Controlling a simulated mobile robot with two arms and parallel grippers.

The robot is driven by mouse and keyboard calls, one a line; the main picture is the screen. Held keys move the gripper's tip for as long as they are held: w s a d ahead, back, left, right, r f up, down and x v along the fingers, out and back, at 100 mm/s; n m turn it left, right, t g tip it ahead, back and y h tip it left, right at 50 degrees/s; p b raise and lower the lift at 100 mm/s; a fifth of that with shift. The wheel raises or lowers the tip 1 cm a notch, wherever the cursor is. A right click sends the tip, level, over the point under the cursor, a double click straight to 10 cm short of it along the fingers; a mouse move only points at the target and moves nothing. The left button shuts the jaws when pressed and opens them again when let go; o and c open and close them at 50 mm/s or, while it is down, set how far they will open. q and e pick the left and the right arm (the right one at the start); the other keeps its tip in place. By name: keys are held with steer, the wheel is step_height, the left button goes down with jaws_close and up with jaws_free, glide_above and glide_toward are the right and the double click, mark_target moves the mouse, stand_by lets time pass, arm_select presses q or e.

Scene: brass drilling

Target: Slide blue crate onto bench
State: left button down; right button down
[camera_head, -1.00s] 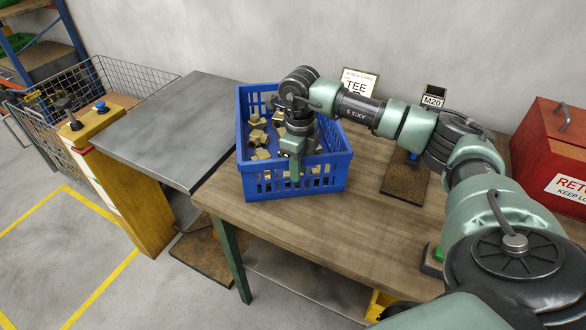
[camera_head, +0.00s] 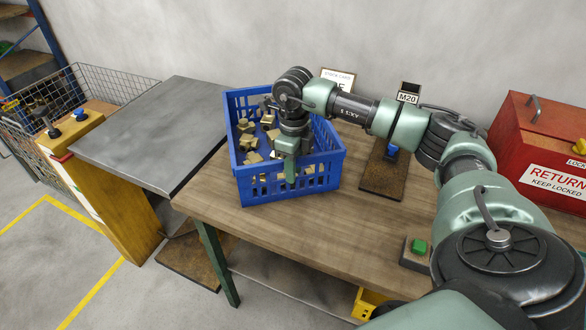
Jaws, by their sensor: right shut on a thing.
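The blue crate (camera_head: 330,160) is a slatted plastic box with several brass fittings (camera_head: 250,141) in it. It stands on the left end of the wooden bench (camera_head: 310,228), beside the grey metal platform. My right gripper (camera_head: 290,178) points down at the crate's front wall and is shut on its rim. The fingers hide part of that wall and some fittings. My left gripper is not in view.
The grey platform (camera_head: 150,125) adjoins the bench on the left, with a yellow control post (camera_head: 115,205). A fixture plate (camera_head: 385,178), a green button box (camera_head: 417,252) and a red box (camera_head: 530,140) are to the right. Bare bench top lies right of the crate.

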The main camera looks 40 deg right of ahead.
steer(key=shift+s+d+r, duration=0.1)
steer(key=shift+d+r, duration=0.05)
steer(key=shift+d, duration=0.6)
steer(key=c, duration=1.4)
jaws_free()
steer(key=o, duration=0.3)
steer(key=shift+o, duration=0.2)
steer(key=shift+s+a, duration=0.1)
steer(key=shift+s, duration=0.05)
step_height(320, 180, up, 8)
steer(key=shift+f+b, duration=0.1)
steer(key=shift+b, duration=0.75)
